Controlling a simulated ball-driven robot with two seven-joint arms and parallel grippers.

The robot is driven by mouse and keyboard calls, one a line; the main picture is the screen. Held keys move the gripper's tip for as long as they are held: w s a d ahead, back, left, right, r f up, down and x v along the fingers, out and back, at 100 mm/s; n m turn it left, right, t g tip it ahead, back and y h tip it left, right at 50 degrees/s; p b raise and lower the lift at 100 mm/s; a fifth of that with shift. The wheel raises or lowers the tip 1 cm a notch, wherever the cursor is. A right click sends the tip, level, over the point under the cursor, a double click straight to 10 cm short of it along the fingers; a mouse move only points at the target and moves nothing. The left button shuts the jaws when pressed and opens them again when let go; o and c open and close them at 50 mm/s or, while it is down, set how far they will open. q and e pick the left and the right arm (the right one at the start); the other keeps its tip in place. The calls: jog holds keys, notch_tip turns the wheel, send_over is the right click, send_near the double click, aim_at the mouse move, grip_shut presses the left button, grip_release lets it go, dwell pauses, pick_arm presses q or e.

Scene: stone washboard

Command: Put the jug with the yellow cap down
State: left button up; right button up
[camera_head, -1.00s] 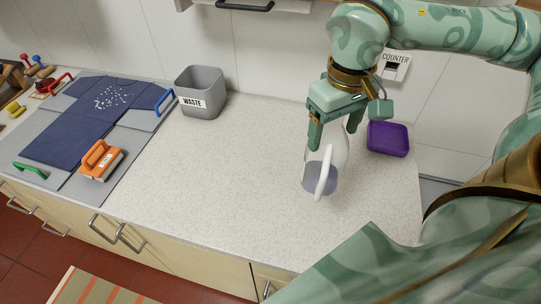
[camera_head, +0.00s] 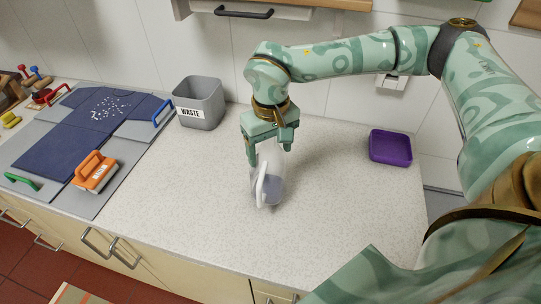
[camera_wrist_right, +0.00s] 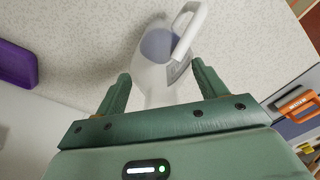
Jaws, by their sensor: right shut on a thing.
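A translucent whitish jug (camera_head: 274,190) with a white handle and a greyish lower part hangs from or stands under my right gripper (camera_head: 269,152), over the middle of the counter. I cannot tell whether its base touches the counter. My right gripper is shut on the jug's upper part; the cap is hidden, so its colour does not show. In the right wrist view the jug (camera_wrist_right: 157,75) runs between the two fingers, its base pointing away from the gripper. My left gripper is not in view.
A grey waste bin (camera_head: 200,103) stands behind left of the jug. A purple box (camera_head: 390,148) sits at the back right. The speckled counter (camera_head: 200,210) is clear around the jug.

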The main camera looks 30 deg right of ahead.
notch_tip(320, 180, down, 2)
jog(key=shift+f, duration=0.25)
jog(key=o, duration=1.7)
jog(key=shift+r, duration=0.1)
